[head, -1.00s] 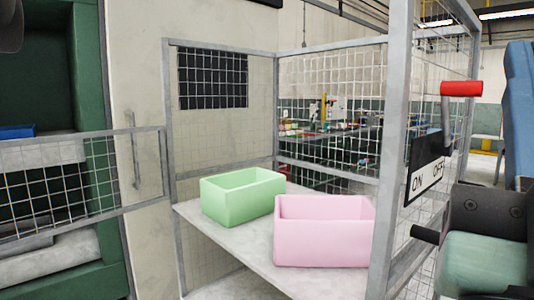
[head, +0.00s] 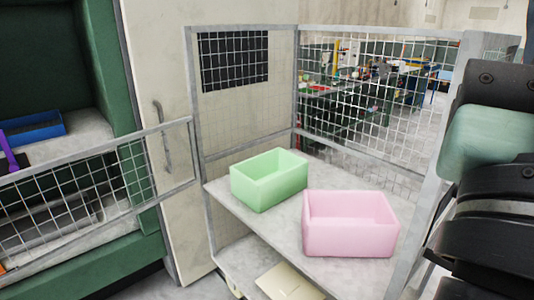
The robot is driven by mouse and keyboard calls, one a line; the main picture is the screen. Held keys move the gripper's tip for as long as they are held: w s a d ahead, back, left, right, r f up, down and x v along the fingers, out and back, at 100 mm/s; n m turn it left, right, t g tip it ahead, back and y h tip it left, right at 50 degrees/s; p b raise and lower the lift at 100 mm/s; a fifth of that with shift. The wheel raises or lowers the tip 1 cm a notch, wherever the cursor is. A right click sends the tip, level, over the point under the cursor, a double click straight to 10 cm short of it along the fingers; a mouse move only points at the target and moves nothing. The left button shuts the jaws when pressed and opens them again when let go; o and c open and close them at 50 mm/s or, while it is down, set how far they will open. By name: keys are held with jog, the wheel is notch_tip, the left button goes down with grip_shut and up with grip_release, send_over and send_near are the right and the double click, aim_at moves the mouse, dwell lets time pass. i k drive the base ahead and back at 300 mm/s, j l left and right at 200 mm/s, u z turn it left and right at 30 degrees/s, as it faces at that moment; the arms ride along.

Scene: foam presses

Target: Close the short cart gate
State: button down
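The short cart gate (head: 145,203) is a low grey-framed wire mesh panel at the left of the head view. It stands swung out to the left, with its right end near the left front post of the mesh cart (head: 203,165). Its left part runs out of the picture. The front of the cart is open. My gripper is not in view. Dark links of my arm (head: 490,225) with a pale green section fill the right edge, in front of the cart's right side, and hide part of it.
A light green bin (head: 262,192) and a pink bin (head: 350,240) stand on the cart's upper shelf. A flat pale item (head: 288,282) lies below. A green machine (head: 115,60) with a blue tray (head: 35,132) is behind the gate. A cream panel (head: 160,50) has a vertical handle.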

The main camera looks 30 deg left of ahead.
aim_at(10, 179)
jog(key=k+j, duration=0.15)
jog(key=j, duration=0.45)
jog(key=k+j, duration=0.2)
jog(key=j, duration=0.45)
jog(key=k+j, duration=0.15)
jog(key=j, duration=0.45)
jog(key=k+j, duration=0.2)
jog(key=j, duration=0.4)
jog(key=k+j, duration=0.15)
jog(key=j, duration=0.45)
jog(key=k+j, duration=0.2)
jog(key=j, duration=0.45)
jog(key=k+j+u, duration=0.1)
jog(key=j, duration=0.5)
jog(key=k+j, duration=0.2)
jog(key=j, duration=0.4)
